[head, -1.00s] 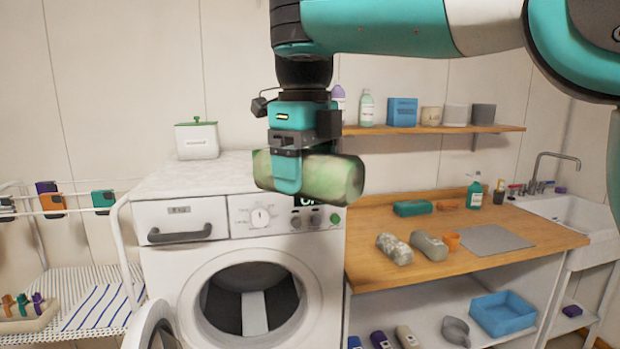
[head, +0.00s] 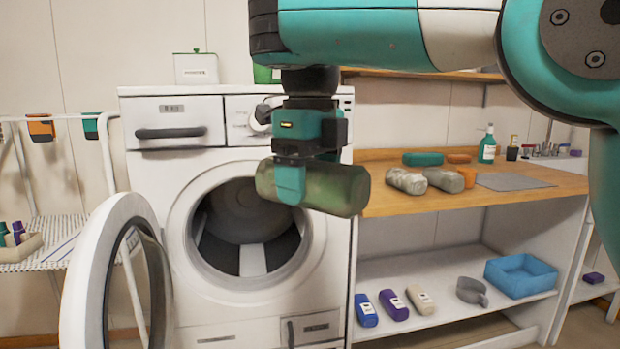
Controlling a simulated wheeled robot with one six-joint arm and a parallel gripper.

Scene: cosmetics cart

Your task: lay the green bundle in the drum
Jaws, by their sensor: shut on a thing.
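The green bundle (head: 335,187) is a rolled, mottled green cylinder lying roughly level. My gripper (head: 290,182) is shut on it from above, near its left part. The bundle hangs in front of the washing machine, overlapping the right side of the door opening in the picture. The drum (head: 238,225) is the dark round hollow behind the opening, with a pale rib at its bottom. The bundle hides its upper right part. I cannot tell exactly how far the bundle is from the opening.
The washer's round door (head: 90,280) stands open at the left. A wooden counter (head: 520,200) at the right holds a grey bundle (head: 445,180), a mottled pale bundle (head: 405,181) and an orange cup. Bottles and a blue bin (head: 520,277) sit on the shelf below.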

